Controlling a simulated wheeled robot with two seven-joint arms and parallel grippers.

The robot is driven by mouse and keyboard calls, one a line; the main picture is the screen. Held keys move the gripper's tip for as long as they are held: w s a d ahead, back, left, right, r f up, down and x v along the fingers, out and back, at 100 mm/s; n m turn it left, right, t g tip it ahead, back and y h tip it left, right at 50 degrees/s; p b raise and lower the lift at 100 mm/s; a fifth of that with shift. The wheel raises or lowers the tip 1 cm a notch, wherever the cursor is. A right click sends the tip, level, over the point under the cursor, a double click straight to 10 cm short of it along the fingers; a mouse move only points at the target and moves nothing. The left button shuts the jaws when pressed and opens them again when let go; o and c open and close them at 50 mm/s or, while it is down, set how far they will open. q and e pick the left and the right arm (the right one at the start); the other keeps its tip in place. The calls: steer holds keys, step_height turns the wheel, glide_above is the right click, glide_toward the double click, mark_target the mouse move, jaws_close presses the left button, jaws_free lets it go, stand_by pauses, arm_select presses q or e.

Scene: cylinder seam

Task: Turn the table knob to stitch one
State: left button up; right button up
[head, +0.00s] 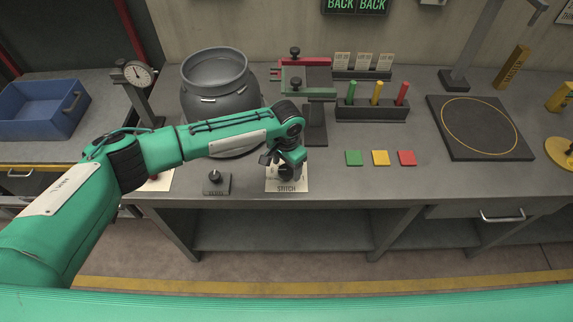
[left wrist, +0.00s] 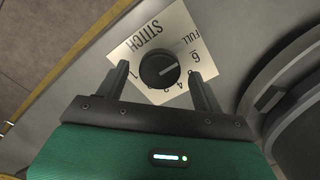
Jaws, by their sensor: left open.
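The stitch knob (head: 285,173) is a round black dial on a cream plate marked STITCH (head: 287,188), near the table's front edge. In the left wrist view the knob (left wrist: 158,71) carries a white line that points right and slightly up, towards the side with the 6 and FULL. Some numbers along the lower arc are partly hidden by my fingers. My left gripper (left wrist: 160,72) is open, with one finger on each side of the knob. A gap shows between each finger and the knob. In the head view my left gripper (head: 289,159) is over the plate. My right gripper is not seen.
A second black knob (head: 215,177) stands left of the plate. A grey pot (head: 216,75) and a dial gauge (head: 137,74) are behind my arm.

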arm_select(q)
steer(key=shift+f, duration=0.5)
steer(key=shift+c, duration=0.2)
steer(key=c, duration=0.9)
steer(key=shift+c, duration=0.2)
